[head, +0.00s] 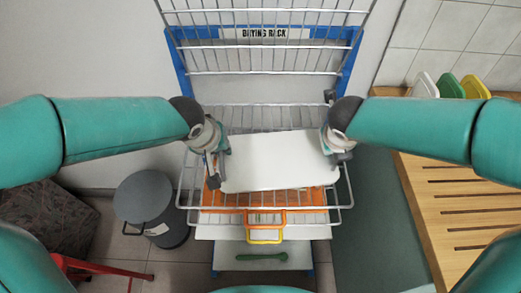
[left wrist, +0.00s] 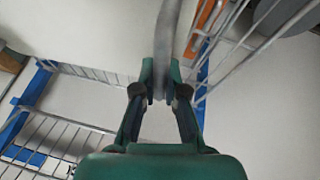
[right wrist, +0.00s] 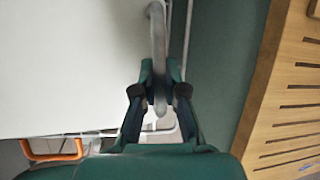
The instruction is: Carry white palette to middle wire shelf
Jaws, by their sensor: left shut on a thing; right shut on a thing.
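The white palette (head: 277,163) is a flat board in the middle of the head view, over a wire shelf (head: 347,190) of the drying rack. It looks slightly skewed, with its right side farther back. My left gripper (head: 214,165) is at its left edge and my right gripper (head: 335,150) is at its right edge. In the left wrist view the fingers (left wrist: 161,80) are shut on a grey bar. In the right wrist view the fingers (right wrist: 160,85) are shut on a grey handle beside the palette (right wrist: 70,70). I cannot tell whether the palette touches the shelf.
An orange tray (head: 238,218) shows under the palette, with a yellow handle (head: 264,237) lower down. A green utensil (head: 261,256) lies on the bottom level. A grey bin (head: 150,205) stands left; a slatted wooden bench (head: 455,205) is right. Upper wires (head: 262,45) rise behind.

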